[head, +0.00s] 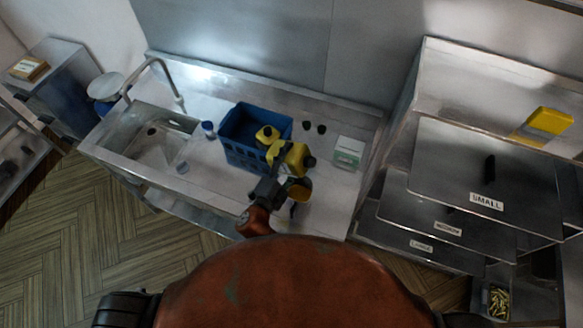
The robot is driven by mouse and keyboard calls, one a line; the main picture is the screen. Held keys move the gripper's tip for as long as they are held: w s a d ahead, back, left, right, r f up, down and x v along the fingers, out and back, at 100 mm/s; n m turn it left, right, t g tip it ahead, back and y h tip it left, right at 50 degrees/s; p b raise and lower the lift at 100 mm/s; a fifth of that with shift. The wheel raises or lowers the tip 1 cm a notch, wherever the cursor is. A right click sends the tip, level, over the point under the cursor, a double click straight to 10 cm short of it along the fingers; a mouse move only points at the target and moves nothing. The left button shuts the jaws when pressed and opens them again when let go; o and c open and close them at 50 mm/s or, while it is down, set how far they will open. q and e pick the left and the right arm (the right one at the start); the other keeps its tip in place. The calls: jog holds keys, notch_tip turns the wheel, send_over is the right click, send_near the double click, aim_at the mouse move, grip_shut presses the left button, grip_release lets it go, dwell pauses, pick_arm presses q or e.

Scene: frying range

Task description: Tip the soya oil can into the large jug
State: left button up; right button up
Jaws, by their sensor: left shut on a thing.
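A yellow can (292,156), which I take to be the soya oil can, is held above the counter just right of the blue crate. It looks tilted, with a dark end towards the right. My left gripper (274,170) is shut on it, reaching up from below; its fingers partly hide the can. A jug with an amber inside (300,188) stands on the counter just below the can in the picture, close to the gripper. Whether oil is flowing is too small to tell. My right gripper is not in view.
The blue crate (244,158) holds another yellow container (265,133). A white and green box (348,151) stands to the right, and two small dark round things (314,128) lie behind. A sink (150,135) is at left, labelled shelves (470,170) at right.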

pick_arm(q)
jog(key=n+p, duration=0.1)
jog(key=n, duration=0.1)
jog(key=r+n+p, duration=0.1)
jog(key=n, duration=0.1)
jog(key=shift+r+n, duration=0.2)
jog(key=shift+n, duration=0.2)
jog(key=shift+r+n, duration=0.1)
jog(key=shift+n, duration=0.9)
jog(key=shift+r+n, duration=0.1)
jog(key=shift+n, duration=1.1)
jog(key=n, duration=0.4)
jog(key=shift+r+n, duration=0.25)
jog(key=shift+n, duration=0.15)
